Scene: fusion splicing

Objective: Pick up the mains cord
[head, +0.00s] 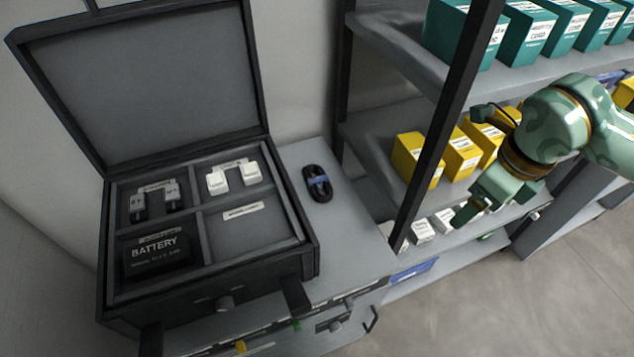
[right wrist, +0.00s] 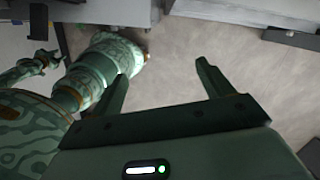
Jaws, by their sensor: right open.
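The mains cord is most likely the black coiled cord (head: 317,184) with a blue band around its middle. It lies on the grey cabinet top (head: 345,235), just right of the open case. My right gripper (head: 468,212) is to the right of the cord, in front of the shelf rack and apart from the cord. In the right wrist view its two fingers (right wrist: 163,72) are spread with nothing between them, over bare floor. The cord is not seen in that view. A small green claw-like part, possibly my left gripper (right wrist: 44,58), shows at the left there; its jaws are unclear.
The open case (head: 308,255) holds a battery (head: 158,255) and small parts in compartments. A dark rack post (head: 445,125) stands between the cord and my right arm. Yellow boxes (head: 460,155), teal boxes (head: 525,35) and white boxes (head: 422,230) fill the shelves.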

